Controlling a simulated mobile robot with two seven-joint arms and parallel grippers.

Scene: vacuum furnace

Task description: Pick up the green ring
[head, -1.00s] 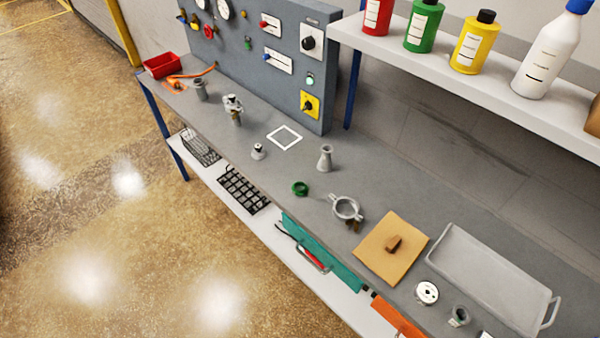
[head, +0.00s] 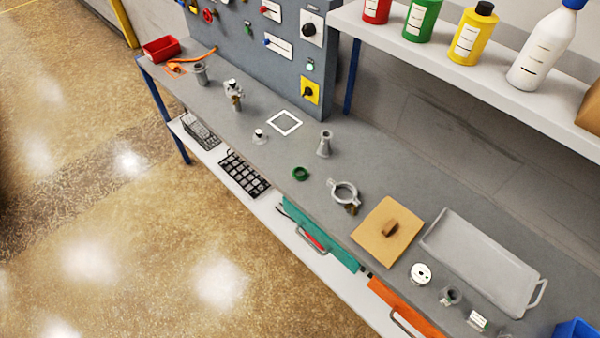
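The green ring (head: 300,174) lies on the grey workbench (head: 290,150), close to its front edge. It is small and stands clear of its neighbours, with bare bench around it. A grey conical fitting (head: 324,144) stands behind it to the right, and a metal clamp ring (head: 344,192) lies to its right. Neither of my grippers shows in the head view.
A tan board (head: 388,232) with a brown block, a grey tray (head: 482,262) and small metal parts lie to the right. A control panel (head: 265,50) stands behind. A shelf (head: 440,62) with bottles overhangs the back.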

